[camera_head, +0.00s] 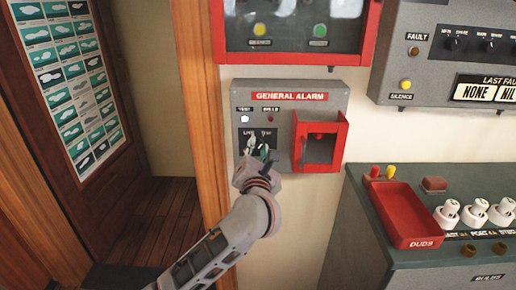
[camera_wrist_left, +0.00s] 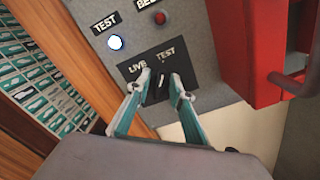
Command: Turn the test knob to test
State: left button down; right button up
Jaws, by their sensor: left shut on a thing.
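The general alarm panel (camera_head: 285,97) is a grey box on the wall with a red title strip. Its test knob (camera_wrist_left: 162,88) is a small black lever under the LIVE and TEST labels, seen in the left wrist view. My left gripper (camera_head: 259,151) is at the knob in the head view. In the left wrist view its fingers (camera_wrist_left: 161,94) are shut around the knob, one on each side. The knob seems to lean toward the TEST label. The white test lamp (camera_wrist_left: 115,42) is bright and the red bells lamp (camera_wrist_left: 159,18) looks dark. My right gripper is out of view.
A red guard box (camera_head: 320,140) sticks out just right of the knob. A red-framed panel (camera_head: 290,52) is above. A console with a red tray (camera_head: 405,215) stands at the lower right. A wooden door frame (camera_head: 197,90) is at the left.

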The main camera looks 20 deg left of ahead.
pick_arm(q)
jog(key=c, duration=1.8)
grip_release()
jog(key=shift+f, duration=0.1)
jog(key=v, duration=1.2)
